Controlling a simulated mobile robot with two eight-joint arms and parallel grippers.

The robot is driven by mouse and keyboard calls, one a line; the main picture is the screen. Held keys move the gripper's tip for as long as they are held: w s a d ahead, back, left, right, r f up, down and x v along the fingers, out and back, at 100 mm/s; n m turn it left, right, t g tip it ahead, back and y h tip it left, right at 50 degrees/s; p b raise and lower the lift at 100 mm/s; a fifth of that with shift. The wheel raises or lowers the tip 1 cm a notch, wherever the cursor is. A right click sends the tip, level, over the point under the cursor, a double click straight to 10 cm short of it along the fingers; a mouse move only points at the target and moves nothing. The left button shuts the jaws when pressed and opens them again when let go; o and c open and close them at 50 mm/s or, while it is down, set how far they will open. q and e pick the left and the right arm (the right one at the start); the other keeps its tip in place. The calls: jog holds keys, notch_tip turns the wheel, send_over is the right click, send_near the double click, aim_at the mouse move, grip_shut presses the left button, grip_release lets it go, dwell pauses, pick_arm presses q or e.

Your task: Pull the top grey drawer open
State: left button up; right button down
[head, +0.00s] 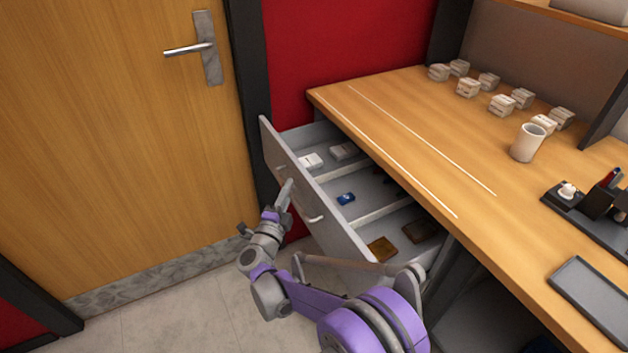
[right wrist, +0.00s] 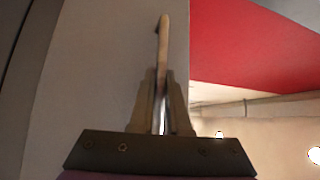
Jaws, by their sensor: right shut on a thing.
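The top grey drawer (head: 345,232) stands pulled out from under the wooden desk in the head view, its inside showing. Its pale bar handle (head: 316,219) is on the front face, partly covered by my gripper. My right gripper (head: 287,190) is at the drawer front, shut on the handle. In the right wrist view the handle (right wrist: 163,42) rises from between the closed fingers of the gripper (right wrist: 163,105), in front of the grey drawer face (right wrist: 95,70). My left gripper is not in view.
The drawer holds white boxes (head: 311,161), a blue item (head: 346,198) and brown items (head: 381,249) between dividers. The desk top (head: 400,120) carries small white boxes, a white cup (head: 527,142) and a dark tray (head: 592,296). A wooden door (head: 120,150) stands left; floor between is clear.

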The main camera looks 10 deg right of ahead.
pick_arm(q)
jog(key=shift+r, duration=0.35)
pick_arm(e)
jog(key=s+a, duration=0.5)
jog(key=a, duration=0.8)
jog(key=c, duration=0.9)
grip_release()
jog(key=shift+w, duration=0.1)
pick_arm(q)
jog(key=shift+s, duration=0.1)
